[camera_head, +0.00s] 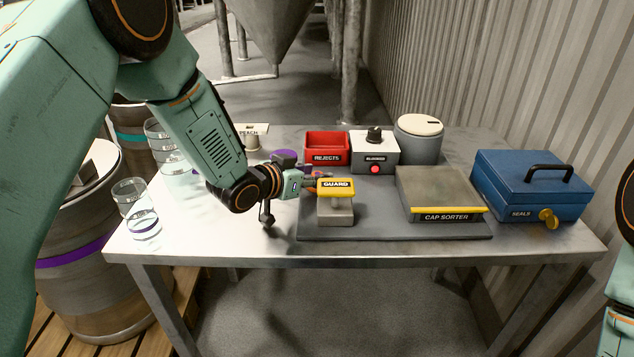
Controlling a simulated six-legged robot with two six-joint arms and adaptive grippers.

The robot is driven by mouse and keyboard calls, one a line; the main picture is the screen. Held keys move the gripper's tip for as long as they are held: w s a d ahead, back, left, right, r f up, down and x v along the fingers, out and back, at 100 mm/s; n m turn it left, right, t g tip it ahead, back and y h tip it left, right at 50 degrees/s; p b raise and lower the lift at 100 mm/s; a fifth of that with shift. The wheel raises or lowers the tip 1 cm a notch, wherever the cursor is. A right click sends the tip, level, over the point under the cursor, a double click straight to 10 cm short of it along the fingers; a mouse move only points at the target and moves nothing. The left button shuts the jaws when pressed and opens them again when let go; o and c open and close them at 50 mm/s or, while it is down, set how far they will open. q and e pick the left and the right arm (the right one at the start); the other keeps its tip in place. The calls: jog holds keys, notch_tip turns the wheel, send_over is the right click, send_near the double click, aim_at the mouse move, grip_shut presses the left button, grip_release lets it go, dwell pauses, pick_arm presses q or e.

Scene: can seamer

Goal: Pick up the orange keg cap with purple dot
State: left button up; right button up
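My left gripper (312,182) reaches in from the left and points right, low over the table. Its fingertips are small and partly behind the yellow GUARD plate (336,187), so I cannot tell whether they are open or shut. A little orange shows at the fingertips, but I cannot make out a separate orange cap or a purple dot there. A purple-topped item (284,156) stands just behind the gripper, partly hidden by it. My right gripper is out of view; only part of my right arm shows at the right edge.
On the table (215,245) are a red REJECTS bin (326,143), a box with a red button (374,155), a grey lidded canister (419,142), the CAP SORTER (440,190), a blue SEALS box (530,185) and glasses (141,222). Kegs (75,290) stand left.

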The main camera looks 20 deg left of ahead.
pick_arm(q)
jog(key=c, duration=0.6)
jog(key=shift+c, duration=0.7)
jog(key=shift+r, duration=0.1)
